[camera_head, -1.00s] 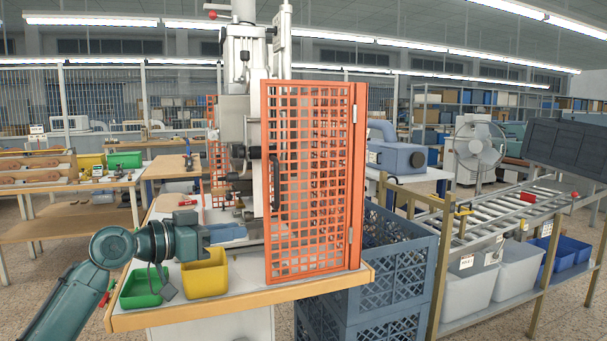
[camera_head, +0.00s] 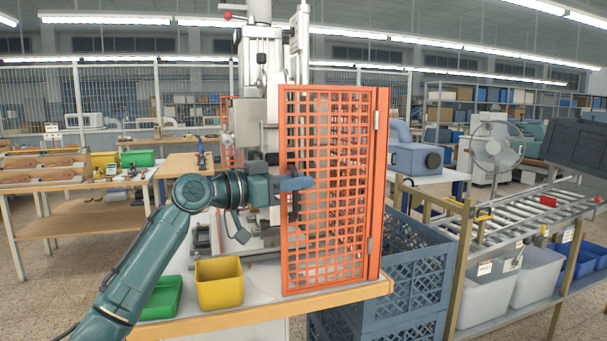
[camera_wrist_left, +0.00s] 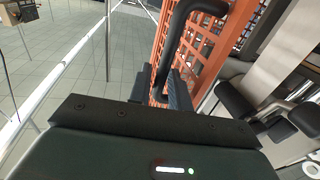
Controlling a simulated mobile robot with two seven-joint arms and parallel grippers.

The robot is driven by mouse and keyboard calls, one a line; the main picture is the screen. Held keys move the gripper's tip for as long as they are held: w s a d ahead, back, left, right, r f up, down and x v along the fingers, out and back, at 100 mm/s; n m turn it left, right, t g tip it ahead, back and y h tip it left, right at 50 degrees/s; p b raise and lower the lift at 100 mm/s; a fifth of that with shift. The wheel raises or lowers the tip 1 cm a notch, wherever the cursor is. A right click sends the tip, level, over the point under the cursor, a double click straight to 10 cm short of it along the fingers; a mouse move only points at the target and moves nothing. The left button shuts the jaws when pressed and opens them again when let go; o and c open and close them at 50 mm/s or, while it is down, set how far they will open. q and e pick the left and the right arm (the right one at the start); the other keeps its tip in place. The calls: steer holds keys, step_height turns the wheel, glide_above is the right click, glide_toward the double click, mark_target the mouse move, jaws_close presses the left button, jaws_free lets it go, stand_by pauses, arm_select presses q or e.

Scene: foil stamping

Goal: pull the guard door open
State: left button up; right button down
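The guard door (camera_head: 330,205) is an orange mesh panel in front of the press, on the right side of the work table. In the left wrist view its orange mesh (camera_wrist_left: 200,45) fills the upper middle, with a black bar handle (camera_wrist_left: 181,38) on it. My left gripper (camera_head: 300,184) is at the handle side of the door, level with the handle. In the left wrist view the fingers of my left gripper (camera_wrist_left: 160,88) stand apart, one on each side of the handle's lower part. Contact with the handle cannot be told. My right gripper is not in view.
A yellow bin (camera_head: 219,286) and a green bin (camera_head: 162,298) stand at the front left of the table. Blue-grey crates (camera_head: 415,275) are stacked right of the door, beside a roller conveyor (camera_head: 520,210). The press (camera_head: 258,70) stands behind the door.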

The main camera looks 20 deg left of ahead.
arm_select(q)
steer(key=shift+x, duration=0.95)
jaws_close()
